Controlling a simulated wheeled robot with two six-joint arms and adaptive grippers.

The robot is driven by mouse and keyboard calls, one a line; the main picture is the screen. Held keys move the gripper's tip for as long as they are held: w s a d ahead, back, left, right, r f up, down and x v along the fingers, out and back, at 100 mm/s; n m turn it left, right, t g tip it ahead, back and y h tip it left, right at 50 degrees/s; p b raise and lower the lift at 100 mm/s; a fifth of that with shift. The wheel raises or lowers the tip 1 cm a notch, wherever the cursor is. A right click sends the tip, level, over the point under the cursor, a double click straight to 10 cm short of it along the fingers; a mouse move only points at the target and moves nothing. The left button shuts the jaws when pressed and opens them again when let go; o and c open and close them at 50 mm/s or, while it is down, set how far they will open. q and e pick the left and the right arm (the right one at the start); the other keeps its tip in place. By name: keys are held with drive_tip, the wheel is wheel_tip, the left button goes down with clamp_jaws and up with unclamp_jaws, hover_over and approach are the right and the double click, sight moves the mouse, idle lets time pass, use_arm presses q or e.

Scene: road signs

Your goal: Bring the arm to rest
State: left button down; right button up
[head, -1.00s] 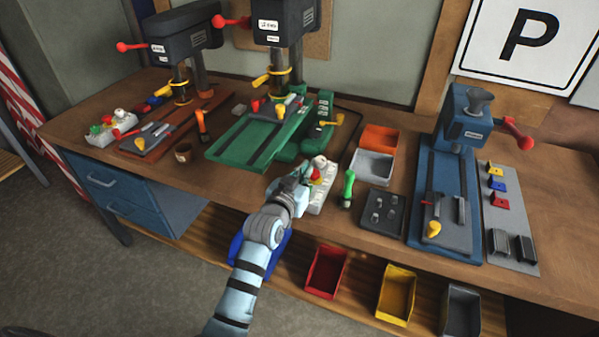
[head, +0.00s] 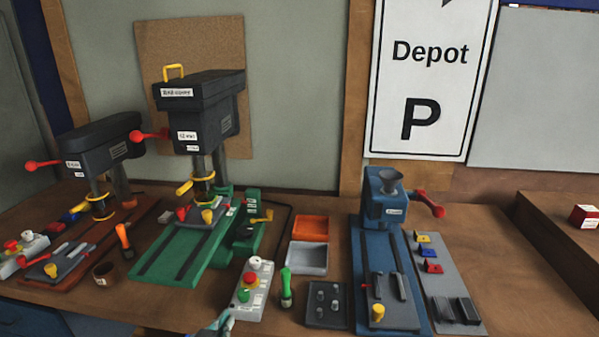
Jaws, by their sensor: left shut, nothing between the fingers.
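My left gripper (head: 223,319) shows only in part at the bottom edge of the head view. It is shut and empty, just left of the near end of a pale control box (head: 243,308) with red, green and white buttons. I cannot tell whether it touches the box. The rest of the left arm is below the picture. My right gripper is not in view.
A green-based drill press (head: 180,250) stands behind the control box, with another press (head: 100,150) at left and a blue machine (head: 388,250) at right. Bare bench (head: 510,270) is at far right.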

use_arm(q)
drive_tip(key=s+a+f+g+y, duration=0.1)
drive_tip(key=s+a+f+g, duration=0.2)
drive_tip(key=s, duration=0.7)
drive_tip(key=s+a+f+g, duration=0.1)
drive_tip(key=s+f+g, duration=0.3)
drive_tip(key=s, duration=0.6)
drive_tip(key=s+a+f+g+y, duration=0.1)
drive_tip(key=s+a+f+g, duration=0.2)
drive_tip(key=s, duration=0.7)
wheel_tip(320, 180, down, 20)
drive_tip(key=s+g, duration=0.1)
drive_tip(key=s+a+f+g, duration=0.1)
drive_tip(key=s+f, duration=1.2)
drive_tip(key=s, duration=0.1)
drive_tip(key=shift+s, duration=0.15)
